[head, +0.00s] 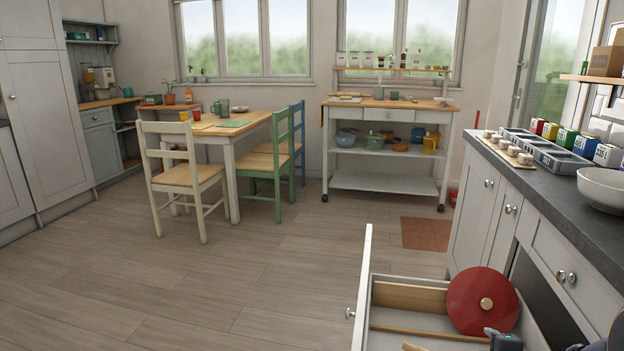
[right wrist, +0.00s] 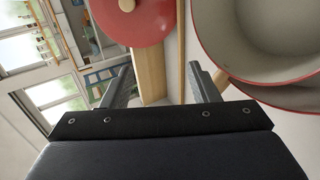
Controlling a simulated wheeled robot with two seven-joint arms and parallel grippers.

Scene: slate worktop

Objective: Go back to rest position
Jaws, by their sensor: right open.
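My right gripper (right wrist: 160,70) shows in the right wrist view with its two grey fingers spread apart and nothing between them. In the head view a small dark part of my right arm shows at the bottom right, over the open drawer (head: 366,270). A round red lid (head: 470,300) with a wooden knob stands tilted in that drawer. The lid also shows at the top of the right wrist view (right wrist: 140,22), beyond the fingers and apart from them. My left gripper is not in view.
Red-rimmed pans (right wrist: 265,40) are close to the right finger in the wrist view. The slate worktop (head: 540,190) at right holds a white bowl (head: 603,190), a grey tray (head: 560,160) and several colored boxes. A white cart (head: 385,150), table and chairs stand farther back. The floor at left is clear.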

